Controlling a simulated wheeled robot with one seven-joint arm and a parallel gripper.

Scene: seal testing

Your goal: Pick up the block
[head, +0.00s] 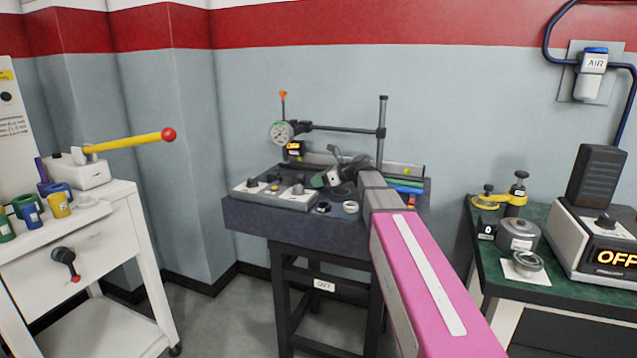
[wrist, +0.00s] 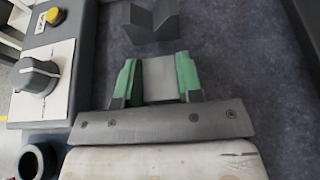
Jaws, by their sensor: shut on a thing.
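My gripper (wrist: 157,80) has green finger pads and is shut on a plain light grey block (wrist: 159,79), one pad on each side of it. I cannot tell whether the block rests on the dark grey plate (wrist: 230,65) or is just above it. A darker grey V-notched block (wrist: 153,28) stands just beyond the fingertips. In the head view, my gripper (head: 318,181) is low over the middle of the dark plate (head: 250,217), and the held block cannot be made out there.
A control box with knobs (head: 275,193) lies left of my gripper. A dial gauge (head: 282,133) hangs from a stand (head: 382,130) behind. A white cart (head: 95,230) and a green-topped bench (head: 560,290) flank the plate.

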